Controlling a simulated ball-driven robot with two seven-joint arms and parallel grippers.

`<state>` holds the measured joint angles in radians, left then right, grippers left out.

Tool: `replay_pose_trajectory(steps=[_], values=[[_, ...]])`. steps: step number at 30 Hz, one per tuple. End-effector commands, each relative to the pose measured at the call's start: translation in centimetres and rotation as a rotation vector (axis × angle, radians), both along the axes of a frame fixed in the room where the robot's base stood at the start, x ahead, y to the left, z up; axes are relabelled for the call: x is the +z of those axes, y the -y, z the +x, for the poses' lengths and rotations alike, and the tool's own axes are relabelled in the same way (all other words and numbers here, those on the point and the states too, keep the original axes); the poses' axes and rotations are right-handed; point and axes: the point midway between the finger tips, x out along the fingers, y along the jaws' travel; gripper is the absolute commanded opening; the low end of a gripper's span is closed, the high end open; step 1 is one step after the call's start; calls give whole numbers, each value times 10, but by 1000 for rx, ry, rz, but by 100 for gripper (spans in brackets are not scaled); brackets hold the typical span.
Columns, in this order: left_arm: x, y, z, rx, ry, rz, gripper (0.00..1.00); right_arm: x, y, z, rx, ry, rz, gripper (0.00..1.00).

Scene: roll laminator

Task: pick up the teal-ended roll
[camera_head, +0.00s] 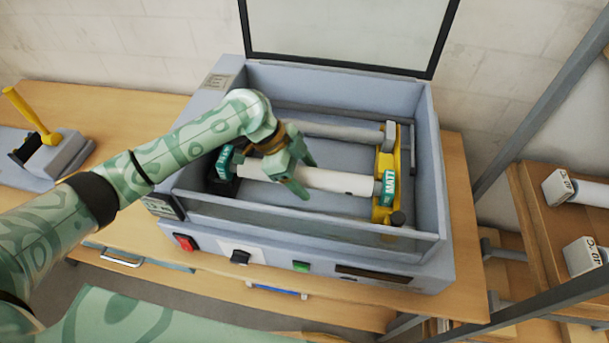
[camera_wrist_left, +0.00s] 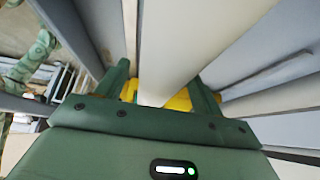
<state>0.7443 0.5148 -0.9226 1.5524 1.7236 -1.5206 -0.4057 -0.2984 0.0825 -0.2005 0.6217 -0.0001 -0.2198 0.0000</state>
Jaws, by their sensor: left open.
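The teal-ended roll (camera_head: 345,182) is a white cylinder with teal end caps, the right one marked MATT. It lies across the inside of the open grey laminator (camera_head: 300,228). My left gripper (camera_head: 304,181) is at the roll's left-middle part, with a finger on either side of it. In the left wrist view the white roll (camera_wrist_left: 200,40) passes between the two open fingers (camera_wrist_left: 162,85). I cannot tell whether the fingers touch it. My right gripper is not in view.
A grey roller (camera_head: 340,131) lies behind the roll. A yellow bracket (camera_head: 384,165) stands at its right end. The laminator's walls enclose the space, with its lid raised behind. A yellow-handled tool (camera_head: 35,120) sits at left; a shelf with white rolls (camera_head: 590,192) is at right.

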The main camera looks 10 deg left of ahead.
Motion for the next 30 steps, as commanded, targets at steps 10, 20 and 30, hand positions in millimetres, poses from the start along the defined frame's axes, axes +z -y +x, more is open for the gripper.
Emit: replay_pose_trajectory(steps=[10, 20, 30], values=[[-1, 1, 0, 1, 1, 0, 34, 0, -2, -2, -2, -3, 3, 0], [0, 1, 1, 0, 2, -1, 5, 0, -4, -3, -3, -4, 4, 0], [33, 1, 2, -2, 7, -1, 5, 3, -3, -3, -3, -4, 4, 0]])
